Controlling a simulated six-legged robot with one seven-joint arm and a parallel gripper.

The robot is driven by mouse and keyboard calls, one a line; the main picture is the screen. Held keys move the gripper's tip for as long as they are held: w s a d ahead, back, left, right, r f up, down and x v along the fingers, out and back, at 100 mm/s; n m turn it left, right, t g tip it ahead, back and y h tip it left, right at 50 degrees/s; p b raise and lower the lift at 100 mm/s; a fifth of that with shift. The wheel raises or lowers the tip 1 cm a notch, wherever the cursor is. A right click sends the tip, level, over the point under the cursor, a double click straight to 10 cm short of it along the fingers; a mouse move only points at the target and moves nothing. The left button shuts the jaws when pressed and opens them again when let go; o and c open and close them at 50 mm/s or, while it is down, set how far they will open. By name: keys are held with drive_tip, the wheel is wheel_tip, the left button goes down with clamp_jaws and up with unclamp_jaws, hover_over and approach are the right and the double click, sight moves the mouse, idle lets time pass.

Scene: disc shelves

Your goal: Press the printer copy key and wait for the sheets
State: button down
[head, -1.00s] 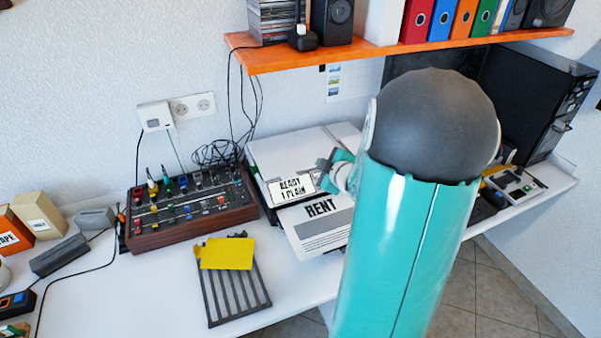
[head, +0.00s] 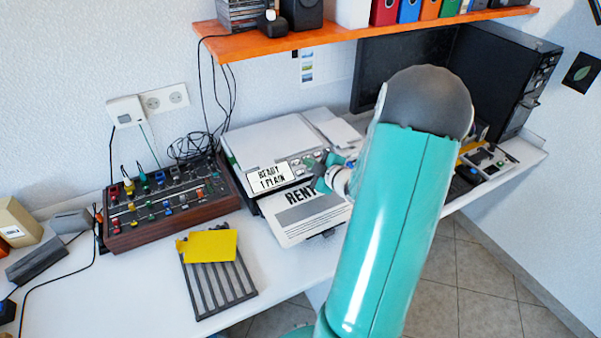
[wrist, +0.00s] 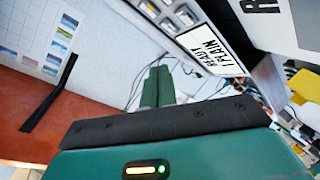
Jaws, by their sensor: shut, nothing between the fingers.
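The white printer (head: 275,141) stands on the desk against the wall. Its front display (head: 268,178) reads "READY 1 PLAIN"; the display also shows in the wrist view (wrist: 207,48). A sheet headed "RENT" (head: 310,218) lies in front, below the display. Small keys (head: 305,161) sit right of the display; I cannot tell which is the copy key. My gripper (head: 325,166) is over the right part of the key panel, partly hidden by my arm. In the wrist view my gripper (wrist: 158,84) is shut and empty. Contact with a key cannot be made out.
A mixer-like box with knobs (head: 168,202) stands left of the printer. A slatted grey rack with a yellow piece (head: 208,246) lies in front. An orange shelf (head: 350,34) hangs above. A black computer case (head: 500,75) stands at the right.

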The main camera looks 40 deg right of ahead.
sight(300, 173)
drive_tip(key=shift+w+d+f, duration=0.15)
drive_tip(key=shift+w+f, duration=0.3)
drive_tip(key=shift+f, duration=0.4)
drive_tip(key=shift+w+d+f, duration=0.1)
drive_tip(key=shift+w+f, duration=0.35)
drive_tip(key=shift+f, duration=0.4)
drive_tip(key=shift+w+d+f, duration=0.15)
drive_tip(key=shift+w+f, duration=0.3)
drive_tip(key=shift+f, duration=0.4)
drive_tip(key=shift+w+f, duration=0.15)
drive_tip(key=shift+f, duration=0.2)
drive_tip(key=shift+w+d+f, duration=0.1)
drive_tip(key=shift+w+f, duration=0.1)
drive_tip(key=shift+f, duration=0.15)
idle(0.7)
idle(0.3)
drive_tip(key=shift+s+r, duration=0.35)
drive_tip(key=shift+r, duration=0.35)
